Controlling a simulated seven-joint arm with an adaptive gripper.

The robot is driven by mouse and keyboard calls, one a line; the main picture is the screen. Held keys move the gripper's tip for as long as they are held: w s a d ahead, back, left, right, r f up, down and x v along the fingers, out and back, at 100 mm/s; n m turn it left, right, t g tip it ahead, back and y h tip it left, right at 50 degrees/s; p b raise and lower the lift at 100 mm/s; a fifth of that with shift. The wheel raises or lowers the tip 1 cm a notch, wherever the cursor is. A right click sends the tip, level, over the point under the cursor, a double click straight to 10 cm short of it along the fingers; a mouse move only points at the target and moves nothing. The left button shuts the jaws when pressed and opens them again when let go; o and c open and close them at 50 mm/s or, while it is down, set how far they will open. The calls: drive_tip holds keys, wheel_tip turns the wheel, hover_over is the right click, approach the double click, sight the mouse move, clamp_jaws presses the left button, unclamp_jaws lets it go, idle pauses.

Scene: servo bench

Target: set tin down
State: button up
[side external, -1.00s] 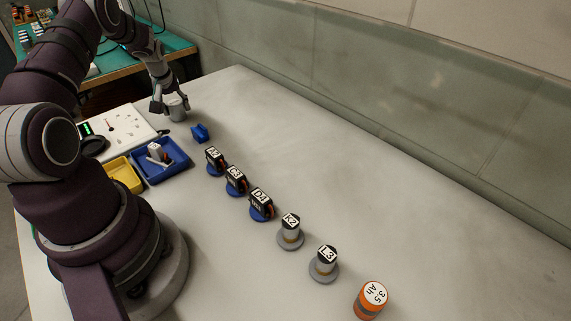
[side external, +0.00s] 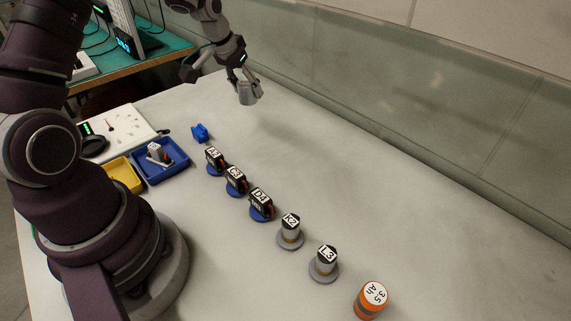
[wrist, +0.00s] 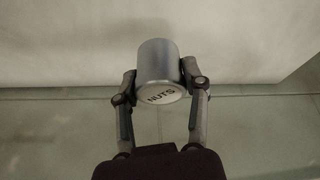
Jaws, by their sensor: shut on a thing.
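The tin (side external: 247,93) is a small grey metal cylinder held above the table's far part in the side view. In the wrist view the tin (wrist: 160,65) sits between both fingers, and its white lid reads "NUTS". My gripper (side external: 248,90) is shut on the tin's sides; its fingers also show in the wrist view (wrist: 159,84). The tin looks clear of the grey tabletop (side external: 330,150), with a faint shadow below it. The exact height cannot be told.
A blue clip-like part (side external: 200,133) lies to the left. Labelled servos (side external: 236,181), two grey cylinders (side external: 290,229) and an orange can (side external: 371,300) run toward the front right. A blue tray (side external: 170,172) and yellow tray (side external: 124,175) stand left. The wall (side external: 440,95) bounds the back; the tabletop right is free.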

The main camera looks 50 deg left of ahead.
drive_tip(key=d+m+h, duration=0.4)
drive_tip(key=d+m, duration=0.5)
drive_tip(key=d, duration=0.9)
drive_tip(key=s+d+m+g, duration=0.1)
drive_tip(key=s+d+m, duration=0.3)
drive_tip(key=d, duration=0.1)
drive_tip(key=s+d+m+g+h, duration=0.1)
drive_tip(key=s+d+m+g, duration=0.1)
drive_tip(key=s+d+m, duration=0.2)
drive_tip(key=s+d+m+g, duration=0.2)
drive_tip(key=s+d+m, duration=0.1)
drive_tip(key=d, duration=0.3)
drive_tip(key=shift+s+d+f+m, duration=0.2)
drive_tip(key=shift+s+d+m, duration=0.2)
drive_tip(key=shift+s, duration=0.35)
drive_tip(key=s+d+m, duration=0.1)
drive_tip(key=s+m, duration=0.1)
drive_tip(key=s, duration=0.1)
drive_tip(key=s+d+f+m+g, duration=0.1)
drive_tip(key=s+m, duration=0.1)
drive_tip(key=s, duration=0.1)
drive_tip(key=s+d+f+m+g, duration=0.1)
drive_tip(key=s+d+m, duration=0.1)
drive_tip(key=s, duration=0.1)
drive_tip(key=shift+s+f, duration=0.15)
drive_tip(key=shift+s, duration=0.05)
wheel_tip(320, 180, down, 6)
drive_tip(key=shift+w+r, duration=0.1)
drive_tip(key=shift+r, duration=0.05)
